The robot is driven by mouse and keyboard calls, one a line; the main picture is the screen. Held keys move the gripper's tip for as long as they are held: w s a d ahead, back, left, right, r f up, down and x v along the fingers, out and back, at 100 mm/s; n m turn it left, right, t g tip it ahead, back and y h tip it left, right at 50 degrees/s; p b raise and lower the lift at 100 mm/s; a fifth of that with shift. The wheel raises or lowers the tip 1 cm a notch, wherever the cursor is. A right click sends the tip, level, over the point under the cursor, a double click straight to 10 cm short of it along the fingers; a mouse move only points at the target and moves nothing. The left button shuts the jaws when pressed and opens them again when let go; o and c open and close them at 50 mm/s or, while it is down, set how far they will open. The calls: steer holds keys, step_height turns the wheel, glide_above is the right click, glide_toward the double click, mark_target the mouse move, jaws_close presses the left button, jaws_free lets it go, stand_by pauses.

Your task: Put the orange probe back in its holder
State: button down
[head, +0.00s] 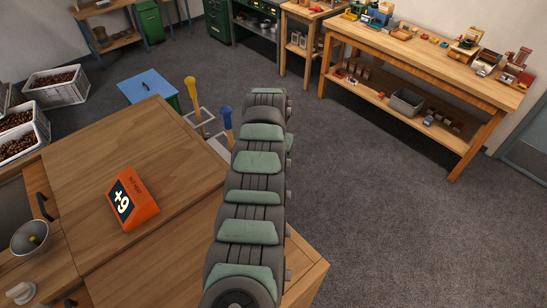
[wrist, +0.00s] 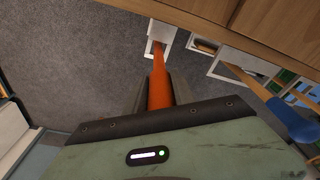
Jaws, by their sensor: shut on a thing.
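In the wrist view my gripper (wrist: 158,82) is shut on the orange probe (wrist: 159,95), with a dark finger on each side. The probe points away from me toward a white square holder (wrist: 167,32) at the wooden edge. Its far end overlaps the holder's opening. I cannot tell whether it is inside or only in front of it. In the head view my arm hides the gripper, the orange probe and that holder. The orange meter (head: 131,199), with a dark display, lies on the wooden worktop (head: 85,150).
A yellow-handled probe (head: 191,91) and a blue-handled probe (head: 227,119) stand at white holders (head: 200,118) along the worktop's far edge. The blue handle (wrist: 290,120) shows at right in the wrist view. Crates of chestnuts (head: 57,87) stand at left. Floor (head: 400,220) is clear at right.

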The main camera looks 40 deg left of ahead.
steer(key=shift+f, duration=0.2)
steer(key=c, duration=1)
jaws_free()
steer(key=shift+o, duration=0.2)
steer(key=shift+r, duration=0.1)
steer(key=shift+w+r+p, duration=0.1)
steer(key=shift+r+p, duration=0.6)
steer(key=shift+r, duration=4.2)
